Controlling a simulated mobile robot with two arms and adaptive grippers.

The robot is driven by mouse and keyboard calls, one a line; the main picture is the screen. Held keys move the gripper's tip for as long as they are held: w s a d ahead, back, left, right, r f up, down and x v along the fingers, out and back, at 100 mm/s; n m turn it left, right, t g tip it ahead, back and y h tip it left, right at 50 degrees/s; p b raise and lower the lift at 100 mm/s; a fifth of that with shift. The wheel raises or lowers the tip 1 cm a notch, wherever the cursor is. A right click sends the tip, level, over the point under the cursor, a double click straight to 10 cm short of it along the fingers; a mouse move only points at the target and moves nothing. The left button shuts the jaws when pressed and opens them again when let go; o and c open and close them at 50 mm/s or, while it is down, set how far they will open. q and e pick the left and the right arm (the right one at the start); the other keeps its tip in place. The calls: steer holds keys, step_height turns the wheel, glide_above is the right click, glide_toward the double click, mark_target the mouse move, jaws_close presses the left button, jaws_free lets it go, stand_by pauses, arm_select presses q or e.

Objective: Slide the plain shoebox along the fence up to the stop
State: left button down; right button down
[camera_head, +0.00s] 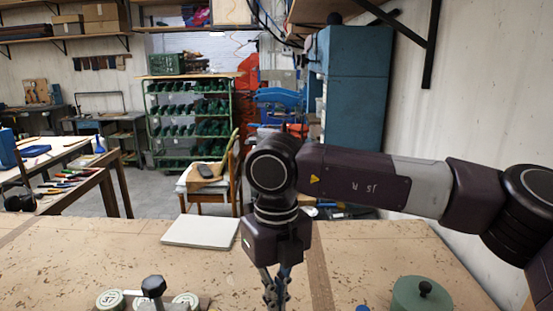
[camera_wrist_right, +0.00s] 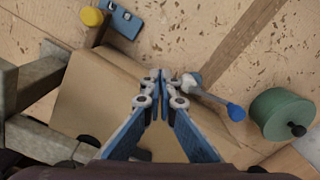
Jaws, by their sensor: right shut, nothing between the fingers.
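The plain shoebox (camera_wrist_right: 92,98) is a brown cardboard box in the right wrist view, below and around my gripper in the picture. It is outside the head view. My right gripper (camera_wrist_right: 160,74) is shut and empty, its fingertips over the box's far edge in the picture; I cannot tell whether they touch it. In the head view the right gripper (camera_head: 275,290) points down at the bottom edge, tips cut off. Grey bars (camera_wrist_right: 35,139) beside the box at the left look like the fence. I cannot identify the stop for certain. My left gripper is not in view.
A blue block (camera_wrist_right: 123,21) and a yellow knob (camera_wrist_right: 92,16) are beyond the box. A blue-tipped lever (camera_wrist_right: 213,97) and a green round weight (camera_head: 415,296) are to the right. A pale slab (camera_head: 200,231) lies on the worn bench (camera_head: 75,252), which has clear room around it.

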step_height(320, 180, up, 8)
steer(key=p, duration=0.4)
stand_by(0.4)
